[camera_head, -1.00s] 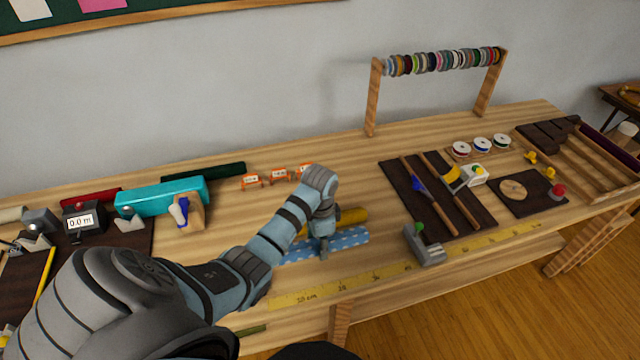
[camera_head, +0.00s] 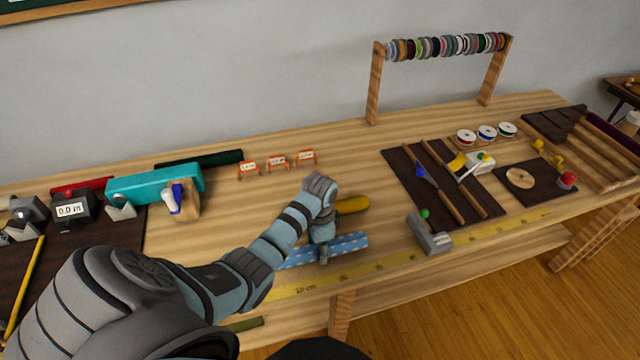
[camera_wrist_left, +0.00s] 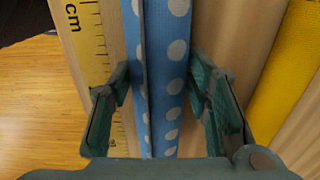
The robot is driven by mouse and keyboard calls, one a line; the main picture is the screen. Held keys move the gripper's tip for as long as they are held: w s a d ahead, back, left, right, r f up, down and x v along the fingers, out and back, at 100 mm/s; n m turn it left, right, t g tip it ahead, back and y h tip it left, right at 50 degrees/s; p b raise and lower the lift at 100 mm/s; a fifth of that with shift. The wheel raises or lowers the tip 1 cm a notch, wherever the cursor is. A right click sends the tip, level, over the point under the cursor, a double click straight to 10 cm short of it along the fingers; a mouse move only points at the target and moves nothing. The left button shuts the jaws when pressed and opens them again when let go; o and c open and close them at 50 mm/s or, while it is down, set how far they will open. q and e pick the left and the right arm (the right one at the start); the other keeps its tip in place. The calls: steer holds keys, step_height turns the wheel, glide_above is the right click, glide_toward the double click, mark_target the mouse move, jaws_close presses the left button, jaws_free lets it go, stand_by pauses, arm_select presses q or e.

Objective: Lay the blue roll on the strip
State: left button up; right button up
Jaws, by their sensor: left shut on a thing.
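The blue roll with white dots (camera_head: 350,243) is near the front of the bench, behind the yellow measuring strip (camera_head: 380,268) and roughly parallel to it. My left gripper (camera_head: 323,252) is shut on the blue roll from above. In the left wrist view the blue roll (camera_wrist_left: 174,50) runs between my left gripper's fingers (camera_wrist_left: 158,78), with the strip (camera_wrist_left: 88,40) beside it on the left. The fingers hide part of the strip's edge. Whether the roll touches the bench is unclear. My right gripper is not in view.
A yellow roll (camera_head: 351,205) lies just behind the blue one. A grey block with a green knob (camera_head: 430,238) stands at the strip, to the right. A dark mat with tools (camera_head: 400,175) lies beyond it. Orange tags (camera_head: 277,162) stand at the back.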

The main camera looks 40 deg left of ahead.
arm_select(q)
steer(key=o, duration=1.4)
steer(key=shift+c, duration=0.2)
step_height(320, 180, up, 8)
steer(key=shift+s+f, duration=0.1)
steer(key=shift+f, duration=0.05)
